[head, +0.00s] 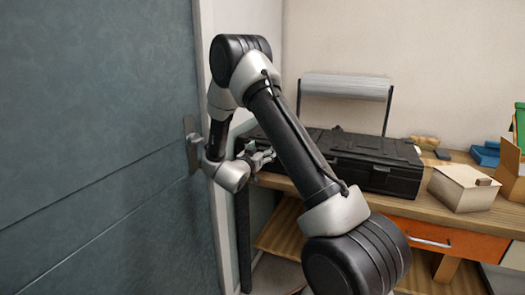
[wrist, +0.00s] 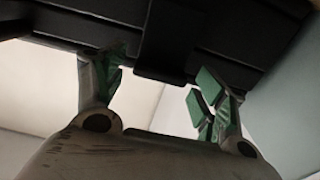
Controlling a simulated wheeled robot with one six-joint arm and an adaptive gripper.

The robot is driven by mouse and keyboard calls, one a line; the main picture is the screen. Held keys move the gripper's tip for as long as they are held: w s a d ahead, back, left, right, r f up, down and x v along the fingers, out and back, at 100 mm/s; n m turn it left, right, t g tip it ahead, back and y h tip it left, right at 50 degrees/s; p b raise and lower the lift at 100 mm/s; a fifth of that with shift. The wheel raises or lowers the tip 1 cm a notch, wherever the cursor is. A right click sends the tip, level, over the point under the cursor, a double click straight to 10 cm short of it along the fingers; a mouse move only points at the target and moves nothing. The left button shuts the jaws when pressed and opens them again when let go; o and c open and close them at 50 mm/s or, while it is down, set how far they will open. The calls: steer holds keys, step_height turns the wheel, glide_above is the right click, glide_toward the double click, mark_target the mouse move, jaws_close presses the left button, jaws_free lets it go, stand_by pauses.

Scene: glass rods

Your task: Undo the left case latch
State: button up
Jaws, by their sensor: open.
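The black case (head: 376,152) lies closed on the workbench in the head view. My gripper (head: 262,157) is at the case's left front, partly behind my own arm. In the wrist view the dark case underside and front (wrist: 70,22) fill the top. A black latch tab (wrist: 168,45) hangs down from it between the two fingers of my gripper (wrist: 160,70). The fingers are open, with green pads, one on each side of the tab. The left finger's tip is near the case edge; contact cannot be told. In the head view this latch is hidden by my arm.
The wooden workbench (head: 430,205) has an orange drawer (head: 432,236) under its top. A cardboard box (head: 462,188) and blue items (head: 486,154) stand right of the case. A grey-blue door (head: 95,140) with a handle (head: 192,142) is close on the left.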

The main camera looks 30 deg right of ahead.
steer(key=shift+w+d, duration=0.3)
steer(key=shift+d, duration=0.15)
steer(key=c, duration=1.4)
steer(key=shift+c, duration=0.2)
